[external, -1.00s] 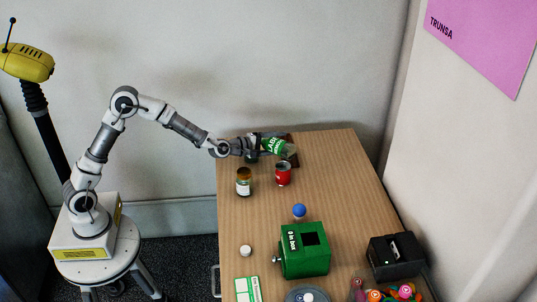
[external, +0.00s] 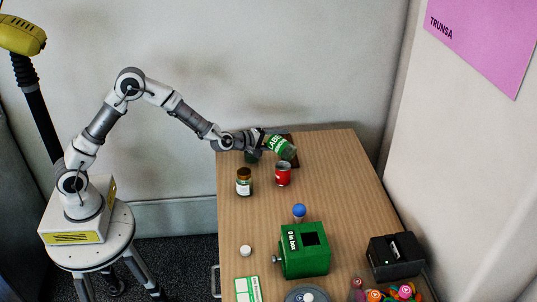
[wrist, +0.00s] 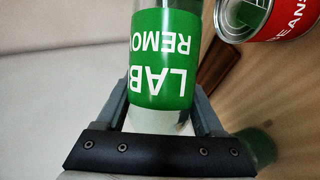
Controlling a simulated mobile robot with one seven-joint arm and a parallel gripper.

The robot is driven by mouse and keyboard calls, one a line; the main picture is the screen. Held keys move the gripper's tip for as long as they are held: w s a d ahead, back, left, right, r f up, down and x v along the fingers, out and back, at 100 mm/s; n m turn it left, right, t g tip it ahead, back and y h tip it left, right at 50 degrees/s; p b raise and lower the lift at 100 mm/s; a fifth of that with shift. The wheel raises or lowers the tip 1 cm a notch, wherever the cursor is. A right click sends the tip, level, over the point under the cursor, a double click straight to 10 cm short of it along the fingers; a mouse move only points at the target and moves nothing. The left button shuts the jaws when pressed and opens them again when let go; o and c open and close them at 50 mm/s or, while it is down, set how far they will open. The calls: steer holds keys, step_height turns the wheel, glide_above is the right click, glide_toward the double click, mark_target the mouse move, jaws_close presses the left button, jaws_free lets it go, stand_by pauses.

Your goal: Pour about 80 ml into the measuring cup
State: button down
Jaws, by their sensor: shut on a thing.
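My gripper (external: 262,139) is shut on a clear bottle with a green label (external: 277,144), at the far end of the table. The bottle is tilted, its free end pointing down and right above a red can (external: 283,176). In the wrist view the bottle (wrist: 165,60) lies between the fingers (wrist: 162,105), with part of its label text readable. The can (wrist: 265,15) shows there at the upper right, with "BEANS" on it. I cannot make out any liquid or stream. I cannot identify a measuring cup for certain; a dark greenish vessel (external: 252,156) is partly hidden beneath the gripper.
A brown jar (external: 244,182) stands left of the can. Nearer are a blue ball (external: 299,210), a white round thing (external: 246,251), a green box (external: 305,255) and a black box (external: 395,257). The table's right middle is clear.

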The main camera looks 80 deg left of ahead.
steer(key=shift+r+m+g+p, duration=0.35)
steer(key=shift+r+p, duration=0.5)
steer(key=shift+p, duration=1.9)
steer(key=shift+f+m+p, duration=0.2)
steer(key=shift+m+p, duration=0.05)
steer(key=shift+p, duration=0.1)
steer(key=shift+r+y+p, duration=0.2)
steer(key=shift+y+p, duration=0.1)
steer(key=shift+p, duration=0.1)
